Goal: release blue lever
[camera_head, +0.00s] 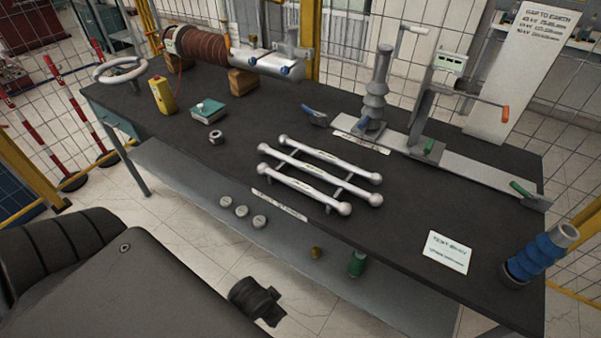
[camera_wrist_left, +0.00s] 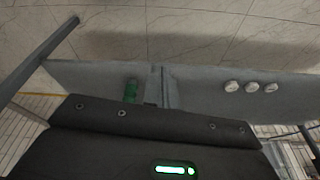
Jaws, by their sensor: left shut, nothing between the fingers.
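A blue lever (camera_head: 314,116) sits at the left end of the long grey rail (camera_head: 402,143) on the dark workbench. Nothing of mine touches either blue piece.
The ribbed post (camera_head: 376,85) and a bracket with an orange-tipped handle (camera_head: 505,113) stand on the rail. White rods (camera_head: 318,173) lie nearer the front edge. A blue insulator (camera_head: 535,255) stands at the right corner.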

